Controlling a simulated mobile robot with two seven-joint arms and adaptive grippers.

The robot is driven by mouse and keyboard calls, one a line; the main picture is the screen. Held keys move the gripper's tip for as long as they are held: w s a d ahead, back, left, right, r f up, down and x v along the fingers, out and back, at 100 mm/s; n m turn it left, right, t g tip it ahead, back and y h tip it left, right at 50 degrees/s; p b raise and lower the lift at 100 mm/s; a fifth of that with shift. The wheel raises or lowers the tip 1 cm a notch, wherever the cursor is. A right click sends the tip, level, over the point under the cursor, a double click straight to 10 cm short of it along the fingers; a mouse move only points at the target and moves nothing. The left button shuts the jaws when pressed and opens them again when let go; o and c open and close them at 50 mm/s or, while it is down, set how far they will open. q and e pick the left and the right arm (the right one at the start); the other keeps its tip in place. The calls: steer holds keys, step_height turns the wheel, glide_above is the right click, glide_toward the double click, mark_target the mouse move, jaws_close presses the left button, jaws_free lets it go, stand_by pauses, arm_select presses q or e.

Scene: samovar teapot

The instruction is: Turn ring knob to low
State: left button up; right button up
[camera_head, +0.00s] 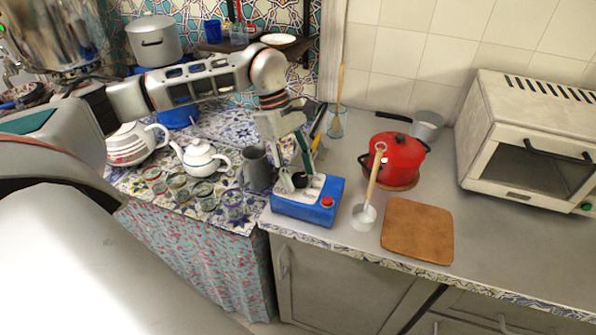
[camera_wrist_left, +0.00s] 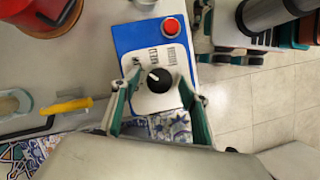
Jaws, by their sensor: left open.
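The ring knob is a black round knob (camera_wrist_left: 159,81) with a white pointer mark, set on a white panel on the blue box (camera_head: 312,214). The box stands on the counter's left end, with a red button (camera_head: 327,202) on its right; the button also shows in the wrist view (camera_wrist_left: 171,27). My left gripper (camera_head: 297,180) is open and points down over the box. In the wrist view its fingers (camera_wrist_left: 158,104) are on either side of the knob, apart from it. The panel labels are too small to read. My right gripper is not in view.
A grey mug (camera_head: 257,168), a white teapot (camera_head: 203,158) and several small glasses stand left of the box. A ladle (camera_head: 364,215), a wooden board (camera_head: 417,231) and a red pot (camera_head: 398,158) are to its right. A toaster oven (camera_head: 530,140) stands far right.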

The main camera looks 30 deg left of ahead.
arm_select(q)
steer(key=v, duration=1.2)
steer(key=shift+d, duration=0.1)
